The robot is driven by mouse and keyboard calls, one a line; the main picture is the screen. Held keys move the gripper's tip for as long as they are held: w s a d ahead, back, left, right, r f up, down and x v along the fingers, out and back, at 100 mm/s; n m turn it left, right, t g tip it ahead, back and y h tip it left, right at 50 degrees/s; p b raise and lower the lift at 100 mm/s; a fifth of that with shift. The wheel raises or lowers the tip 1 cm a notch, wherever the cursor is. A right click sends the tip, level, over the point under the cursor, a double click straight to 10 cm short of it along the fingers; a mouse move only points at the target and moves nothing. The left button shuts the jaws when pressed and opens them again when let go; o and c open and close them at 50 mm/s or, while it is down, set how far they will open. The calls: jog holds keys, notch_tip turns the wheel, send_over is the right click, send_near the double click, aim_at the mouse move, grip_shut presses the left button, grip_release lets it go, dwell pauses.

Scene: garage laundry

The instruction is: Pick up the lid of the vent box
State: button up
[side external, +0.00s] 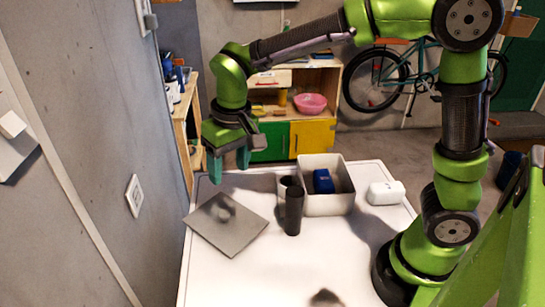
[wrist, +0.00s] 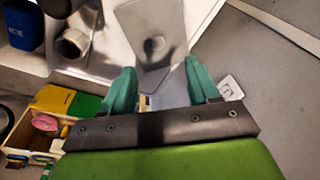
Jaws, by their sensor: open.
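A flat grey square plate with a rounded knob-like spot in its middle, which looks like the lid (side external: 240,236), lies on the left part of the white table. It also shows in the wrist view (wrist: 138,22), ahead of and between the fingertips. I cannot tell whether a box is under it. My gripper (side external: 228,163) is open and empty, with teal fingers pointing down. It hangs above the table's far left part, above and behind the plate, apart from it. In the wrist view the fingers (wrist: 159,70) are spread with nothing between them.
A grey bin (side external: 330,206) holding a blue item (side external: 323,181) stands right of the plate. A dark cylinder (side external: 293,212) stands upright between them. A white object (side external: 385,193) lies further right. A wall (side external: 90,130) bounds the left. The table's front middle is mostly clear.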

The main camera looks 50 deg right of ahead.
jog(key=w, duration=0.2)
send_over(224, 212)
jog(key=s, duration=0.1)
jog(key=shift+m+h, duration=0.4)
jog(key=f, duration=0.9)
jog(key=shift+s+a+f, duration=0.2)
jog(key=shift+a, duration=0.1)
jog(key=shift+w+d+f, duration=0.1)
jog(key=shift+w+f, duration=0.1)
jog(key=shift+f, duration=0.85)
jog(key=shift+w+d+f, duration=0.1)
jog(key=shift+w+f, duration=0.1)
jog(key=shift+f, duration=0.85)
jog(key=shift+w+d+f, duration=0.1)
jog(key=shift+w+f, duration=0.1)
jog(key=shift+f, duration=0.85)
grip_shut()
